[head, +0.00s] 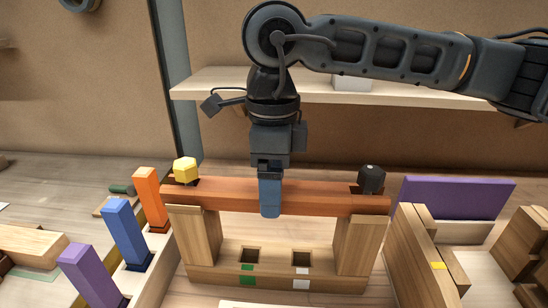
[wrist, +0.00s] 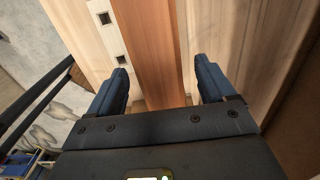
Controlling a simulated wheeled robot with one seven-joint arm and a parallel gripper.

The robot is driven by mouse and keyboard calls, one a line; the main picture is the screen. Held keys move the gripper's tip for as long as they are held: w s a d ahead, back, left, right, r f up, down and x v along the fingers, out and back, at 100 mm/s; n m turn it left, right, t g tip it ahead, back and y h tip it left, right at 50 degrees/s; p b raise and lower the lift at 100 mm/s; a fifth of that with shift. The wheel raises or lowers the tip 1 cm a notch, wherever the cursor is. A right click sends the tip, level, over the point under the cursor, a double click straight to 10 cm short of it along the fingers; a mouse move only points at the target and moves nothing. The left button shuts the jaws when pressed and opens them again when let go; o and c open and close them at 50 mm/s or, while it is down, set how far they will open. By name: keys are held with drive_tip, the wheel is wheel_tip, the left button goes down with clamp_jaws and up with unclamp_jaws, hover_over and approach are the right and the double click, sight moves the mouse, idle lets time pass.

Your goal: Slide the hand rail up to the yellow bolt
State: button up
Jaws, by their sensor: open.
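The hand rail is a long reddish-brown beam (head: 325,200) lying across the tops of two wooden posts. The yellow bolt (head: 185,170) stands near its left end, and a black bolt (head: 371,180) stands near its right end. Whether either bolt touches the rail I cannot tell. My gripper (head: 270,208) points down over the rail, a little left of its middle. Its near blue finger hides part of the rail's front face. In the wrist view my gripper (wrist: 162,78) is open, with the rail (wrist: 152,45) running between the fingers and a gap visible at each side.
Below the rail, a wooden base (head: 215,275) has two square holes with green and white marks. Orange (head: 150,198), blue (head: 125,228) and purple (head: 90,272) posts stand at left. Wooden boards (head: 425,250) and a purple panel (head: 455,198) are at right. A shelf (head: 420,92) is behind.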

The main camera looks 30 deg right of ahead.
drive_tip(key=shift+f, duration=0.35)
drive_tip(key=shift+c, duration=0.3)
drive_tip(key=c, duration=1.3)
drive_tip(key=shift+a, duration=0.1)
drive_tip(key=shift+c, duration=0.2)
drive_tip(key=shift+w+a, duration=0.1)
drive_tip(key=shift+w+a, duration=0.2)
drive_tip(key=shift+a, duration=0.05)
drive_tip(key=o, duration=1.4)
